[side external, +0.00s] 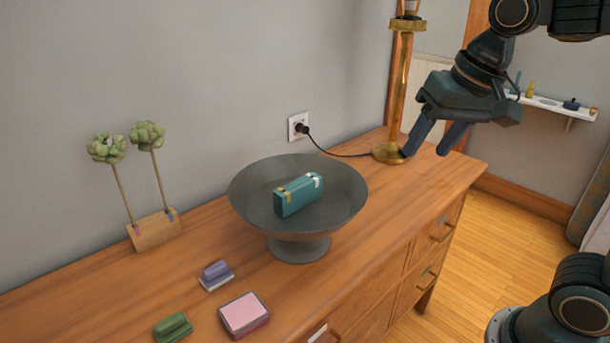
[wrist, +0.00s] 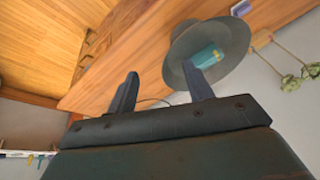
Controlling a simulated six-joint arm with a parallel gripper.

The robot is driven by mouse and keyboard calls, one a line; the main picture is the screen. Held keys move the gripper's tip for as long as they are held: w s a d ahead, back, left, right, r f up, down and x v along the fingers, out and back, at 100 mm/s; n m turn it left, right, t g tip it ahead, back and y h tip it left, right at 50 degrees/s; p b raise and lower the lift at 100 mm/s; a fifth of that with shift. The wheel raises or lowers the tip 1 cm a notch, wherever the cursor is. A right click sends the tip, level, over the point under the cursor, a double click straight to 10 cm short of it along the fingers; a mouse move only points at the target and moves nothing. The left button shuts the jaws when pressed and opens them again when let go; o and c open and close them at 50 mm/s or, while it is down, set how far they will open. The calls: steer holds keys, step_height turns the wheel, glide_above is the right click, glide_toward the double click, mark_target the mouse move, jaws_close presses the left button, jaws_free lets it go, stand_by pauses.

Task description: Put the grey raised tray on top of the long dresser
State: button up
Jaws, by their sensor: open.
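The grey raised tray (side external: 298,246) is a wide, shallow bowl on a short foot. It stands upright on top of the long wooden dresser (side external: 372,218). A teal box-shaped item (side external: 298,195) with white and yellow marks lies in it. The tray (wrist: 236,42) also shows in the wrist view, partly behind one finger. My gripper (side external: 430,148) is open and empty above the right end of the dresser, to the right of the tray and apart from it.
A brass lamp stand (side external: 396,90) stands beside my gripper, its cord running to a wall socket (side external: 298,126). A wooden block with two flower stems (side external: 153,231) stands at the left. A purple item (side external: 216,275), a pink block (side external: 244,314) and a green item (side external: 173,328) lie in front.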

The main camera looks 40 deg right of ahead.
steer(key=s+d+f+n+t, duration=0.1)
steer(key=s+f+n, duration=0.4)
steer(key=s, duration=0.3)
steer(key=shift+s+t, duration=0.3)
steer(key=shift+s, duration=0.1)
stand_by(0.8)
